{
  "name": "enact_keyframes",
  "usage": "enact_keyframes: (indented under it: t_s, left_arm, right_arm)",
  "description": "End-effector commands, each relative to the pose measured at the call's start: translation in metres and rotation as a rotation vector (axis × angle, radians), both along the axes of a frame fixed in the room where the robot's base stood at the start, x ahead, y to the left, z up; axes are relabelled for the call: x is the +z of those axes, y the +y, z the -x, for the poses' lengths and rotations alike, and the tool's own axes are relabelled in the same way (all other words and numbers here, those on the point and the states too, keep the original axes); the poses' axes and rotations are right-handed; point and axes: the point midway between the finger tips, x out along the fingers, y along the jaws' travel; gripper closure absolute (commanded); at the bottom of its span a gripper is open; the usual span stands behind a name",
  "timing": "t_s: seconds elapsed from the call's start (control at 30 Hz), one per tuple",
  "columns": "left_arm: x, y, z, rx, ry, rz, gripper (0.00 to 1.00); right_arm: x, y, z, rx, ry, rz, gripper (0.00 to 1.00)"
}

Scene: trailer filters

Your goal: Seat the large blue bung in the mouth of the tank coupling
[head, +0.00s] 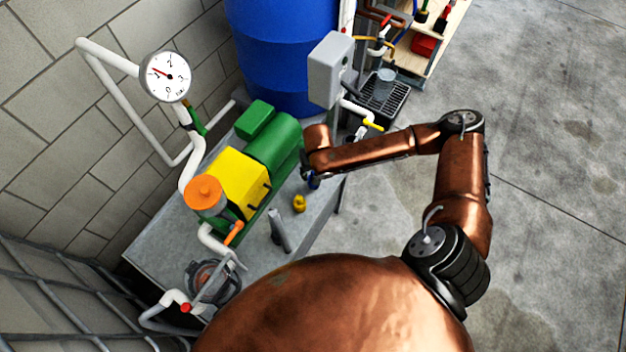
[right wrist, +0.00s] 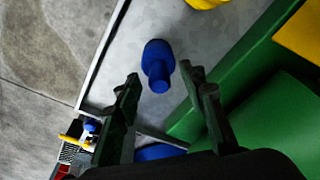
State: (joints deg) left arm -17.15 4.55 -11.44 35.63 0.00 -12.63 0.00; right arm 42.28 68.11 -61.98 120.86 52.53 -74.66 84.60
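The blue bung (right wrist: 158,66) stands on the grey bench top, with a wide part and a narrower round part. In the head view a bit of blue (head: 313,182) shows beneath my right wrist at the bench's right edge; it looks like the same bung. My right gripper (right wrist: 161,76) is open, its two dark fingers on either side of the bung with visible gaps. In the head view the wrist mostly hides this gripper. I cannot tell which fitting is the tank coupling. My left gripper is not in view.
A green and yellow pump (head: 240,178) stands on the bench (head: 165,245), close to the right gripper. A small yellow piece (head: 299,203) and a grey cylinder (head: 280,232) are nearby. A blue drum (head: 285,50) and grey box (head: 327,70) stand behind. The floor at right is clear.

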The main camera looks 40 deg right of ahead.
Motion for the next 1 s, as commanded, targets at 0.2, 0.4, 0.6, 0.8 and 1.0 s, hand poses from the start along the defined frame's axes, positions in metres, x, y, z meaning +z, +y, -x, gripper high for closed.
enact_keyframes:
  t_s: [0.2,0.4,0.6,0.8,1.0]
  left_arm:
    - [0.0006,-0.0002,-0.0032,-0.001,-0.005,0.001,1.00]
    - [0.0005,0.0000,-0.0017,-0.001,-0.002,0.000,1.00]
    - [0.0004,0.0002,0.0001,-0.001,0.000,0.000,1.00]
    - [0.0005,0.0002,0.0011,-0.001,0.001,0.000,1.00]
    - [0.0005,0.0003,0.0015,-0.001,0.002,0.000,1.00]
  right_arm:
    - [0.0011,-0.0004,0.0003,-0.001,0.000,0.000,0.72]
    - [0.0011,-0.0005,0.0006,-0.001,0.000,0.000,0.86]
    - [0.0010,-0.0006,0.0006,-0.001,0.000,0.000,1.00]
    - [0.0009,-0.0006,0.0007,-0.001,0.000,0.000,1.00]
    - [0.0011,-0.0007,0.0005,-0.001,0.000,0.000,1.00]
